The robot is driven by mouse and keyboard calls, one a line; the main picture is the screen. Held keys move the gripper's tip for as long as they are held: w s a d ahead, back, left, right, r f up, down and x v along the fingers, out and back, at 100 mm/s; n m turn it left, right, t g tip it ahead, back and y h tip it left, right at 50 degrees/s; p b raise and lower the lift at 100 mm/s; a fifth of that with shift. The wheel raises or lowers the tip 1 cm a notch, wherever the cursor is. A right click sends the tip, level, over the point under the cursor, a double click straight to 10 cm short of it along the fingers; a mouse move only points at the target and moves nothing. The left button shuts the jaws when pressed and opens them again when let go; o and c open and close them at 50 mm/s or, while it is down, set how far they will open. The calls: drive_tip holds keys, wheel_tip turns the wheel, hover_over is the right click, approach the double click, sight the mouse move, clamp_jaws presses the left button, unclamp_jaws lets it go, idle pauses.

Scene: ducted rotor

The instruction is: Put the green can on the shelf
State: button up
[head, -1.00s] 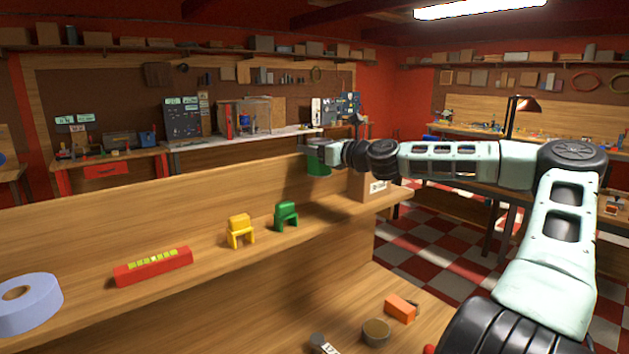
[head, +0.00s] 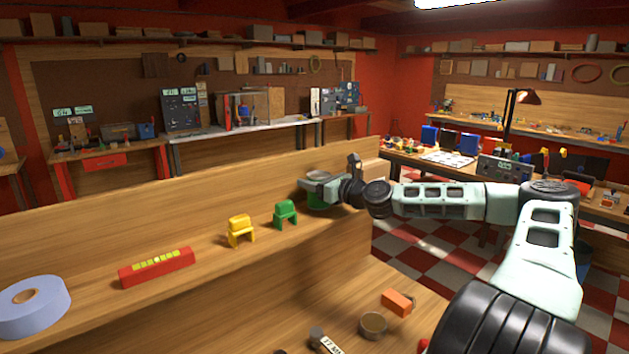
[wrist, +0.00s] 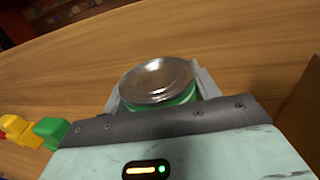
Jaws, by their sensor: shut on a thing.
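The green can (head: 318,203) is at the right part of the wooden shelf (head: 180,300), partly hidden behind my gripper (head: 313,184) in the head view. The wrist view shows its round metal lid (wrist: 157,80) and a strip of green side between my fingers. My gripper (wrist: 160,90) is shut on the can. The can is upright and low over the shelf board or on it; I cannot tell whether its base touches.
A green toy chair (head: 286,213) and a yellow toy chair (head: 240,230) stand left of the can. A cardboard box (head: 371,171) stands close on the right.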

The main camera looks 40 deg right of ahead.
drive_tip(key=shift+f, duration=0.15)
drive_tip(key=o, duration=0.9)
drive_tip(key=shift+s, duration=0.1)
drive_tip(key=s+b, duration=0.1)
drive_tip(key=s, duration=0.2)
drive_tip(key=s+d+b, duration=0.1)
drive_tip(key=s+b, duration=0.1)
drive_tip(key=s, duration=0.2)
drive_tip(key=s+b, duration=0.2)
drive_tip(key=s, duration=0.1)
drive_tip(key=shift+s+d, duration=0.2)
drive_tip(key=shift+d, duration=0.05)
drive_tip(key=shift+s+r, duration=0.2)
drive_tip(key=shift+s, duration=0.45)
drive_tip(key=shift+d, duration=0.1)
